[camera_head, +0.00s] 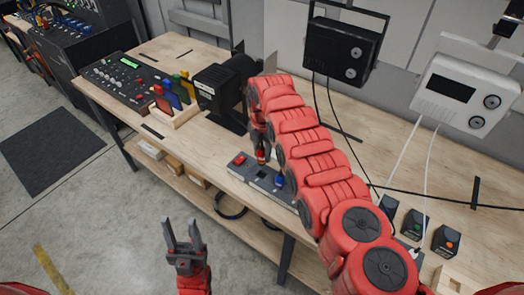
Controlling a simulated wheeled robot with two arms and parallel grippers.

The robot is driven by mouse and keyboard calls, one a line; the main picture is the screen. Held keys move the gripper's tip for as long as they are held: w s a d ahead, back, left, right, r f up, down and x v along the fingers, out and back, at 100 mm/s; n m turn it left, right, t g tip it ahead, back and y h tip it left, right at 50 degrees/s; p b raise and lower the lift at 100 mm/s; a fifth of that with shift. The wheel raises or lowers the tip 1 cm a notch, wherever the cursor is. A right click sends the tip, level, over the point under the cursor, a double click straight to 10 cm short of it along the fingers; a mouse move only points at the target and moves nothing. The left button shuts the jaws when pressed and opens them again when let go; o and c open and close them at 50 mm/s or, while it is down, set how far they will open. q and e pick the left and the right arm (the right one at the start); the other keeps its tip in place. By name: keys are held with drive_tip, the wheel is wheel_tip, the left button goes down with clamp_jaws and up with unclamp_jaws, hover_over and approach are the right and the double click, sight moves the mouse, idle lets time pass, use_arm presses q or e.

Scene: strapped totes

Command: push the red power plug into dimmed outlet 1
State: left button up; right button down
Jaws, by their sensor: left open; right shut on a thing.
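A grey power strip (239,170) lies along the front edge of the workbench. It has a red switch (239,159) at its left end, and a blue plug (279,181) sits on it further right. My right gripper (261,146) points down over the strip and is shut on the red power plug (261,156). The plug is at or just above the strip; I cannot tell whether it touches an outlet. Outlet 1 is not clearly distinguishable. My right arm hides the strip's right part. My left gripper (183,236) is open and empty, in front of the bench over the floor.
A black projector-like device (222,92) stands behind the strip. A control panel (127,80) and colored cards in a wooden holder (172,112) are on the left. A black radio (341,50) and a white radio (462,92) are at the back, with cables hanging down.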

sight(262, 162)
drive_tip(key=shift+a+f, duration=0.1)
drive_tip(key=shift+f, duration=0.1)
wheel_tip(262, 162, down, 5)
drive_tip(key=b, duration=0.4)
drive_tip(key=shift+r, duration=0.2)
drive_tip(key=shift+b, duration=0.3)
drive_tip(key=shift+b, duration=0.4)
